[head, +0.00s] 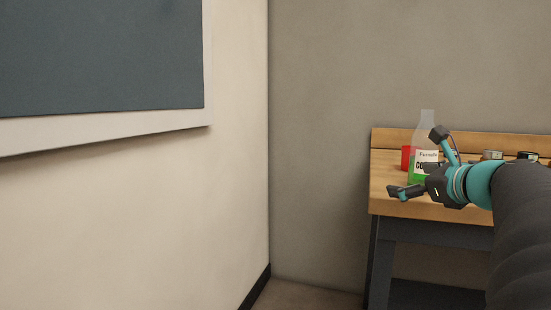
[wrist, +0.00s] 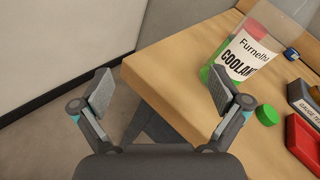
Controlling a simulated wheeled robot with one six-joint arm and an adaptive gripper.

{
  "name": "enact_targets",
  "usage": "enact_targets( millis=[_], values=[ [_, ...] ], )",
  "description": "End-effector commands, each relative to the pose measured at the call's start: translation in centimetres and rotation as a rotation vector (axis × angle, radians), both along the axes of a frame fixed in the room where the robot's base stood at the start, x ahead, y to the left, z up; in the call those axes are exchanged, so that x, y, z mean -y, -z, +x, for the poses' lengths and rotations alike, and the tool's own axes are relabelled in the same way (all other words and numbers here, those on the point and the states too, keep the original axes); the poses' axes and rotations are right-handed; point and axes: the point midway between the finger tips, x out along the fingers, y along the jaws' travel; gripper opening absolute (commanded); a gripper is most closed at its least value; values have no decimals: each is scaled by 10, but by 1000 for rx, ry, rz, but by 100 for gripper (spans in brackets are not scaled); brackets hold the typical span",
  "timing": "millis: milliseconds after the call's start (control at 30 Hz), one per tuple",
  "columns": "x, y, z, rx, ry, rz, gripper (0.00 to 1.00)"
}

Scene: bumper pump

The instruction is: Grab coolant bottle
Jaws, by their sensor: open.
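The coolant bottle (head: 426,158) is clear with a white label and green liquid at its bottom. It stands upright on a wooden workbench (head: 385,192) near the bench's left end. In the wrist view the coolant bottle (wrist: 246,55) is at the upper right, partly cut off by the top edge. My gripper (head: 421,162) is open and empty, and in the head view it partly overlaps the bottle. In the wrist view my gripper (wrist: 164,92) has its fingers wide apart over the bench's corner edge, with the bottle beyond the right finger, not between the fingers.
A green cap (wrist: 267,114) and a red tray (wrist: 306,142) lie on the bench right of the bottle. A red object (head: 406,157) stands behind the bottle. A dark labelled box (wrist: 305,98) is at the right. The floor left of the bench is clear.

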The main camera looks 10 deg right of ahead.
Motion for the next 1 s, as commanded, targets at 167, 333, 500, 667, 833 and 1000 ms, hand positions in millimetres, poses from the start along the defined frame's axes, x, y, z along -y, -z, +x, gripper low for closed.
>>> enact_targets(
  millis=[167,333,500,667,833,1000],
  values=[
    [72,-31,-21,143,150,266,99],
    [98,-47,-31,210,194,374,99],
    [103,-49,-11,217,196,391,99],
    [106,-48,19,216,196,390,99],
    [109,-48,42,216,198,389,99],
    [110,-49,52,217,200,387,99]
  ],
)
